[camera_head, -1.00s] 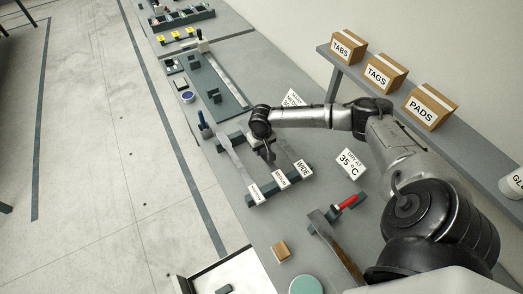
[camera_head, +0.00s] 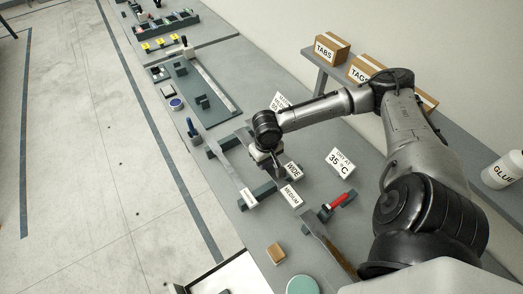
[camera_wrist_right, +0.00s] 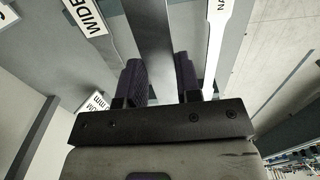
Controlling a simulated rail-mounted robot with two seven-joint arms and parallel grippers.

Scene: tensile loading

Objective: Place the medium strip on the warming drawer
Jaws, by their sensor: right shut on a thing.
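My right gripper (camera_head: 273,168) is shut on the medium strip, a flat grey bar whose white MEDIUM label (camera_head: 291,196) shows below and right of the jaws. In the wrist view, the medium strip (camera_wrist_right: 153,45) runs between the two dark fingers (camera_wrist_right: 160,82). The narrow strip (camera_head: 229,168) lies left of the gripper across two dark support bars (camera_head: 264,190). The wide strip is mostly hidden behind the gripper; its WIDE label (camera_head: 293,170) shows. A pale open drawer or tray (camera_head: 243,266) at the bottom edge may be the warming drawer. My left gripper is not in view.
A tan block (camera_head: 276,253) and a green disc (camera_head: 303,285) are nearer. The shelf (camera_head: 325,67) carries boxes and a glue bottle (camera_head: 502,170).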

